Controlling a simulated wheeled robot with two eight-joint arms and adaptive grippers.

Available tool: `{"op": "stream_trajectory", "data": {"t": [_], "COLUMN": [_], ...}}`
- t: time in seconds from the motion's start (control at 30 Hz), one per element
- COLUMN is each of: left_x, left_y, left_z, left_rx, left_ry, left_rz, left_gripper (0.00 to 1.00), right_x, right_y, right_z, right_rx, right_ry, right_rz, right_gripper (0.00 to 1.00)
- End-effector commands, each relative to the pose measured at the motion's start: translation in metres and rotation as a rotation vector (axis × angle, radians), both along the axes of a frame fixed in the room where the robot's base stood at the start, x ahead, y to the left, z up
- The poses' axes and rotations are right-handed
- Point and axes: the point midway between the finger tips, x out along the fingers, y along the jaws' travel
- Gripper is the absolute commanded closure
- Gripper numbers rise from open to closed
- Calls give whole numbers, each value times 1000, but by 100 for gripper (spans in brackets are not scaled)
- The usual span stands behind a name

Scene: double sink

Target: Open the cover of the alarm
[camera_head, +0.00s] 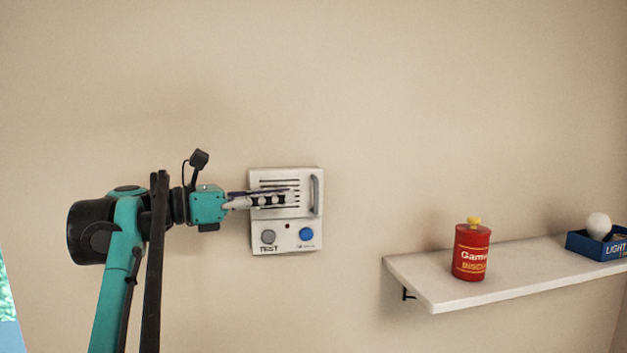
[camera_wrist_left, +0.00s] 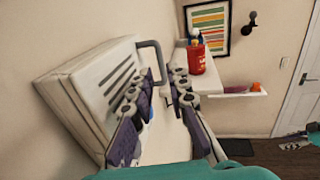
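The alarm (camera_head: 259,214) is a white box on the wall, with a slotted cover (camera_head: 264,175) and a vertical grey handle (camera_head: 315,195) on the cover's right side. The cover looks shut. A grey button (camera_head: 268,237) and a blue button (camera_head: 306,234) sit below it. My left gripper (camera_head: 284,196) comes from the left in front of the cover, its tips short of the handle. In the left wrist view the gripper (camera_wrist_left: 163,77) has its fingers apart and nothing between them. The handle (camera_wrist_left: 154,47) stands ahead of the tips.
A white shelf (camera_head: 435,293) is on the wall to the right. The wall between the alarm and shelf is clear. A framed picture (camera_wrist_left: 208,24) shows in the wrist view.

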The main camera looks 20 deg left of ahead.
Motion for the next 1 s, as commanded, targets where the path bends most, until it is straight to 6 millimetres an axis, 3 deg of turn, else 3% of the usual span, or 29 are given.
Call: {"op": "stream_trajectory", "data": {"t": [0.43,0.8,0.9,1.0], "left_x": [49,55,54,54], "left_y": [-45,-50,-50,-50], "left_z": [0,-1,-1,-1], "left_rx": [0,1,1,1], "left_ry": [0,-1,0,-1], "left_rz": [-3,-1,-1,-1], "left_gripper": [84,84,100,100], "right_x": [0,0,0,0], "right_y": [0,0,0,0], "right_z": [8,8,8,8], "right_rx": [0,0,0,0], "right_ry": [0,0,0,0], "right_rz": [0,0,0,0], "right_gripper": [60,60,60,60]}}
